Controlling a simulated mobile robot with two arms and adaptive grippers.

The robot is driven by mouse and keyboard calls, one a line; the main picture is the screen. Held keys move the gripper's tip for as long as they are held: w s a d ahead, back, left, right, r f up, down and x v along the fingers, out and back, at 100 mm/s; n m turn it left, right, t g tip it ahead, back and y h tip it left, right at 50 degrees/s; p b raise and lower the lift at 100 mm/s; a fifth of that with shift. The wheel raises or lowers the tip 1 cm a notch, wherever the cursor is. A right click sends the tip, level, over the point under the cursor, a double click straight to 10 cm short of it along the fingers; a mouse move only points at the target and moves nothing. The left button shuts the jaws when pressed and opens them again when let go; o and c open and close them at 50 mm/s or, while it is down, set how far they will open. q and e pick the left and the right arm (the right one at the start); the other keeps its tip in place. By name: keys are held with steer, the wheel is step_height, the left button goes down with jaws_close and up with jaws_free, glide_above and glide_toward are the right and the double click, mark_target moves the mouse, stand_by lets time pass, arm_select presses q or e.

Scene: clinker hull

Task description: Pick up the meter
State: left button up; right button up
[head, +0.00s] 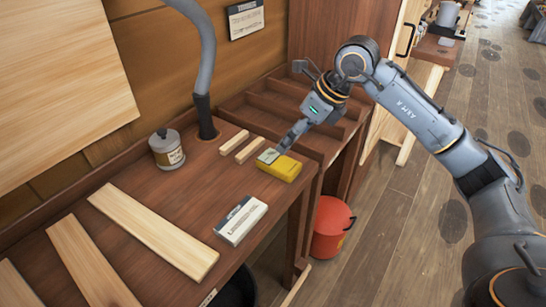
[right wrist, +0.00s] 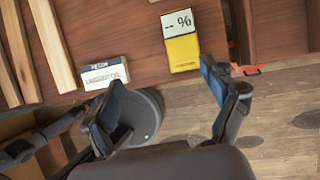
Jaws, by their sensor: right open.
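The meter (head: 285,169) is a yellow handheld device lying on the brown workbench near its right edge. In the right wrist view the meter (right wrist: 182,53) shows its pale display reading "-- %" and its yellow lower body. My right gripper (head: 287,143) is at the meter's far end in the head view, and a finger overlaps part of it there. In the right wrist view the fingers of my right gripper (right wrist: 161,84) are spread, with nothing between them. The meter lies beyond the fingertips, nearer the right finger. My left gripper is not in view.
A white labelled box (head: 240,221) lies on the workbench (head: 190,202) in front of the meter. Two short wood strips (head: 241,146), a tin (head: 167,149) and long planks (head: 153,231) lie around. A red bucket (head: 331,228) stands on the floor beyond the bench edge.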

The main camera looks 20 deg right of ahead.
steer(key=d+h, duration=0.1)
steer(key=d, duration=0.2)
glide_above(284, 163)
steer(key=s+d, duration=0.2)
steer(key=shift+m, duration=0.3)
step_height(284, 163, down, 6)
steer(key=shift+s+a+f+p, duration=0.15)
steer(key=shift+f+p, duration=0.1)
steer(key=shift+p, duration=0.05)
steer(key=shift+x, duration=0.9)
steer(key=p+x, duration=0.1)
steer(key=x, duration=0.3)
steer(key=shift+a, duration=0.2)
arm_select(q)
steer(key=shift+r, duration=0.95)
arm_select(e)
steer(key=shift+c, duration=0.4)
steer(key=c, duration=1.1)
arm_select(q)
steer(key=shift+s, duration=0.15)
arm_select(e)
steer(key=shift+c, duration=0.9)
